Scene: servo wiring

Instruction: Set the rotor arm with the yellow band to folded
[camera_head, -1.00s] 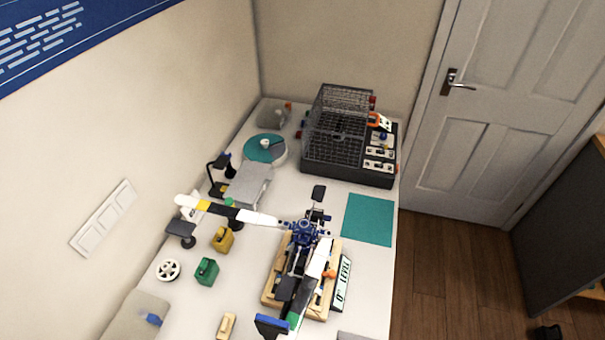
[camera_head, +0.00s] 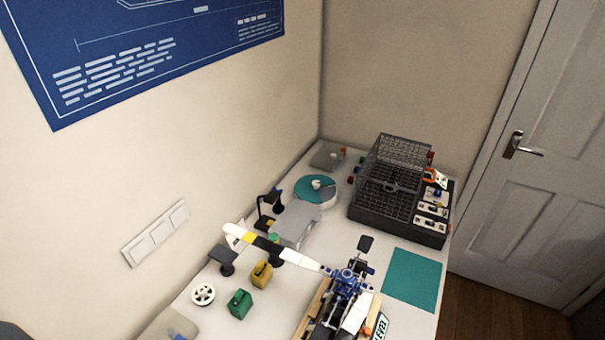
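The rotor arm with the yellow band (camera_head: 249,239) is long and white with a black section beside the band. It reaches out to the left from the blue hub (camera_head: 347,282) of the drone and looks extended. Its white outer end lies near a small black stand (camera_head: 222,258). The drone sits on a wooden cradle (camera_head: 310,316). Another white arm points toward the front, partly cut off by the lower edge. Short black arms point to the back. Neither of my grippers shows in the view.
A black wire-mesh cage box (camera_head: 385,190) stands at the back right. A teal mat (camera_head: 413,279) lies on the right. A yellow block (camera_head: 261,274), a green block (camera_head: 239,304) and a white wheel (camera_head: 203,294) stand on the left. A wall bounds the table's left side.

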